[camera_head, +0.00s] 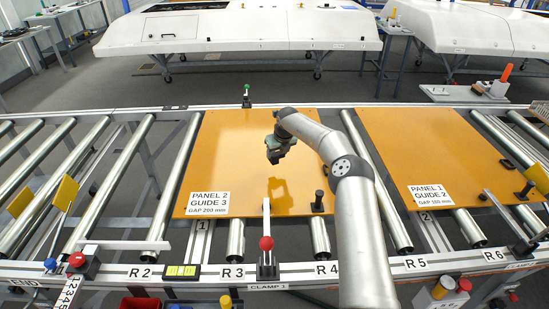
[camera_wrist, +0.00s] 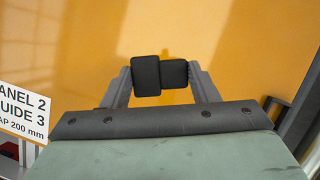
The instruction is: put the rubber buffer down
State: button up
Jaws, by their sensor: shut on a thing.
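My gripper (camera_head: 281,152) hangs above the orange panel 2 (camera_head: 235,150), near its middle, with its shadow on the panel below. In the wrist view my gripper (camera_wrist: 160,78) has its two grey fingers closed in on a small black block, the rubber buffer (camera_wrist: 174,73). A second black piece sits right against it on the left; I cannot tell whether that is a finger pad or part of the buffer. The buffer appears clear of the panel. In the head view it is too small and dark to separate from the gripper.
A red-knobbed clamp (camera_head: 266,243) and a black post (camera_head: 318,200) stand at panel 2's front edge. Panel 1 (camera_head: 430,150) lies to the right. Bare rollers (camera_head: 110,190) with gaps lie to the left. Most of panel 2's surface is clear.

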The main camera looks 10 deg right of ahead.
aim_at(275, 159)
jog(key=shift+w+a+f, duration=0.45)
jog(key=shift+w+f, duration=0.05)
jog(key=shift+f, duration=0.3)
jog(key=shift+f+p, duration=0.3)
jog(key=shift+f, duration=1.25)
jog(key=shift+f, duration=0.2)
jog(key=o, duration=0.9)
jog(key=shift+r, duration=0.1)
